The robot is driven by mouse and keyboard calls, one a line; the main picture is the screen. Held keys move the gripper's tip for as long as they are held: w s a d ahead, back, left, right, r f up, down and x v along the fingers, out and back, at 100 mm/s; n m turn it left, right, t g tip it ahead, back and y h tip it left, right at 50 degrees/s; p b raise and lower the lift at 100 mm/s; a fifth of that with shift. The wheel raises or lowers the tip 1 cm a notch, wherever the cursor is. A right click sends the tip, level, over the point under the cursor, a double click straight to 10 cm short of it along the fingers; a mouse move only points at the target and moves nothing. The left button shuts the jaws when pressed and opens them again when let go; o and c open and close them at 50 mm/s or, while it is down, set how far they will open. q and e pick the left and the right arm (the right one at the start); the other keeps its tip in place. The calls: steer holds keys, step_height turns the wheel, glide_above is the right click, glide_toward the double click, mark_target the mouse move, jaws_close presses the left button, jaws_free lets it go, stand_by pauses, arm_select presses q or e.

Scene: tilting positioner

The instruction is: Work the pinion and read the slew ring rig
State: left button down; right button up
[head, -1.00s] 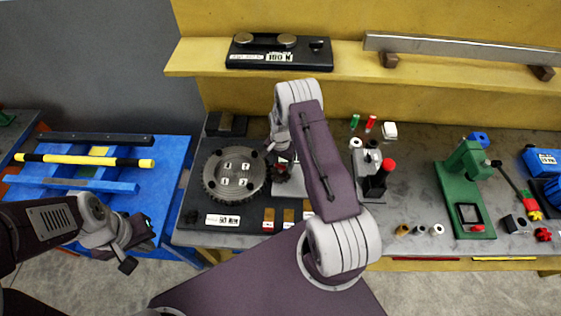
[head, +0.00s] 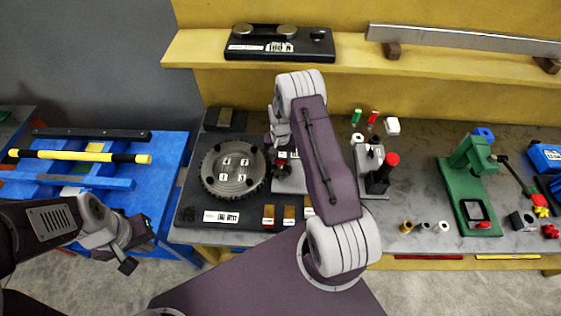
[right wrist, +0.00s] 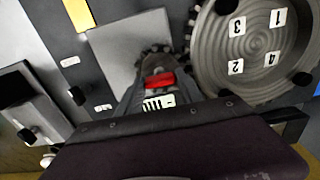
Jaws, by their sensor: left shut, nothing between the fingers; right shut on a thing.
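The slew ring (head: 232,168) is a grey toothed disc with several numbered tags on its face, lying on a dark base plate (head: 188,214). It also shows in the right wrist view (right wrist: 258,45). The pinion is a small dark toothed wheel (right wrist: 153,55) beside the ring, with a red part (right wrist: 160,80) above it. My right gripper (head: 281,155) is shut on the pinion's top; my arm partly hides it in the head view. My left gripper (head: 136,248) is shut and empty, low at the left, away from the rig.
A blue stand (head: 60,184) with a yellow and black bar stands at left. A green press (head: 470,185) and small parts are at right. A black gauge block (head: 279,45) sits on the yellow shelf. Colored tags (head: 289,213) lie along the base plate's front.

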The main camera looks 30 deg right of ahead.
steer(key=o, duration=1.4)
